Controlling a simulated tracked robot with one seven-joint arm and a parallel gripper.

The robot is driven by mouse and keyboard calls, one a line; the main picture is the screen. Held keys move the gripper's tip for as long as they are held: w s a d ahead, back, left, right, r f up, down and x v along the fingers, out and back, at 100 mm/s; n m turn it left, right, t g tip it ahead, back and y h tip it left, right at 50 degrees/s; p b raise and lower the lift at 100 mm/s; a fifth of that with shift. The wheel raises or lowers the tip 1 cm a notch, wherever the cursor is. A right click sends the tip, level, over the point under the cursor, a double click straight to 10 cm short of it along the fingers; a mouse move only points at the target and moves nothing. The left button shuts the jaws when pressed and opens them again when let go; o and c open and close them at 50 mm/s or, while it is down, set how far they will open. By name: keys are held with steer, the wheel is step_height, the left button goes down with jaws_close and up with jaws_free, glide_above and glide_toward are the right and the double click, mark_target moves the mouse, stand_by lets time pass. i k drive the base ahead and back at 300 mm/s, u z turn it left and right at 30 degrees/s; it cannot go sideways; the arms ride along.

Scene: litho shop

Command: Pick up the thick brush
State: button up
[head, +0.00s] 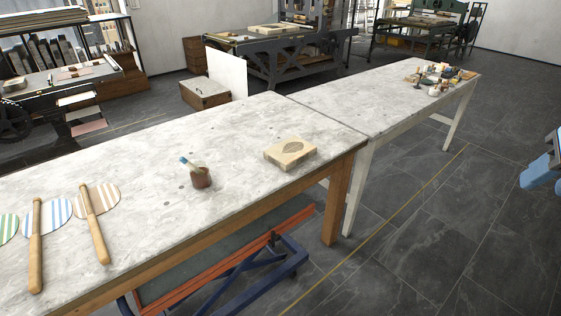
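A small brown pot (201,181) stands on the near marble-topped table. A short, thick brush-like thing with a pale blue-green end (187,163) leans in it towards the upper left; its lower part is hidden in the pot. I cannot tell for sure that it is the thick brush. A blue part that looks like my gripper (540,174) shows at the right edge, over the floor and well apart from both tables. It is cut off by the frame, so its opening is not clear. I see nothing held in it.
A pale block with a leaf-like mark (290,153) lies right of the pot. Wooden rolling-pin-like tools (96,226) and striped discs (60,212) lie at the left. The farther table (350,97) bears small jars (436,90) at its far end. Dark floor (450,220) is clear at right.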

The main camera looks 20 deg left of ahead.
mark_target(185, 160)
steer(key=u, duration=0.95)
steer(key=i, duration=0.65)
steer(key=z, duration=0.05)
steer(key=k, duration=0.6)
steer(key=u, duration=0.15)
